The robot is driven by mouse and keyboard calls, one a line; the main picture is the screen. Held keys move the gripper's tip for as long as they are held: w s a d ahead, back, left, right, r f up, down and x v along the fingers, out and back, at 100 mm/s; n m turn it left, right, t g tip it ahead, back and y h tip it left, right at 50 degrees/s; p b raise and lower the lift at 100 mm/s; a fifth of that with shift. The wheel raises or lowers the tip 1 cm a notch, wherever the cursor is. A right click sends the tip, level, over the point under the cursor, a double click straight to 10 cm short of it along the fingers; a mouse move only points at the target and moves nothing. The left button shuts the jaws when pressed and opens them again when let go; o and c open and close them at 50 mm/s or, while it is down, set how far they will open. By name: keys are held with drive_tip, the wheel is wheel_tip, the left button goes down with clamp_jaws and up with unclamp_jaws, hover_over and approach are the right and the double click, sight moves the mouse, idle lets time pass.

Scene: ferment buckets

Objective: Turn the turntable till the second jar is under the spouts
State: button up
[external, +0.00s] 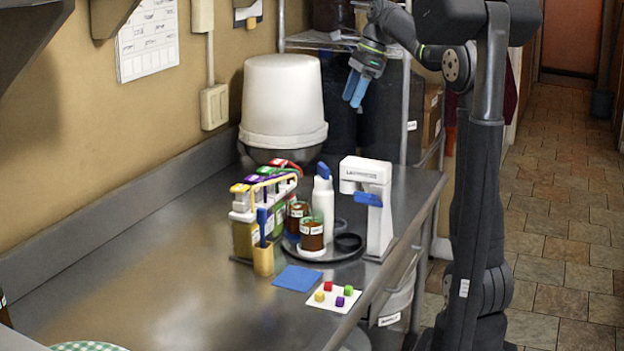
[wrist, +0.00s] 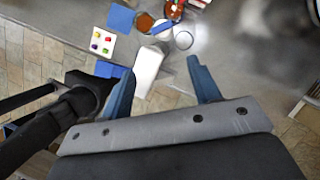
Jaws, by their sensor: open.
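A black round turntable (external: 347,243) lies on the steel counter and carries brown jars with green-rimmed tops. One jar (external: 312,235) stands at the front of it on a white disc, and another jar (external: 297,214) stands behind to its left. A rack of spouts (external: 265,186) with red, purple, green and yellow tops stands left of the jars. My gripper (external: 356,88) is open and empty, high above the counter's far end. In the wrist view its blue fingers (wrist: 160,88) are spread, and a jar (wrist: 145,22) shows beyond them, partly hidden.
A white labelled dispenser (external: 378,208) stands right of the turntable, and a white bottle (external: 323,205) stands behind the jars. A yellow cup with a blue-handled tool (external: 263,258), a blue cloth (external: 297,278) and a card with coloured cubes (external: 333,297) lie in front. A white bucket (external: 283,95) is at the back.

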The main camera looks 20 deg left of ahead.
drive_tip(key=w+n, duration=0.1)
drive_tip(key=n, duration=0.1)
approach(323, 165)
drive_tip(key=shift+g, duration=0.3)
drive_tip(key=x, duration=0.8)
drive_tip(key=shift+w+f, duration=0.1)
drive_tip(key=shift+f, duration=0.2)
drive_tip(key=shift+c, duration=0.5)
drive_tip(key=c, duration=1)
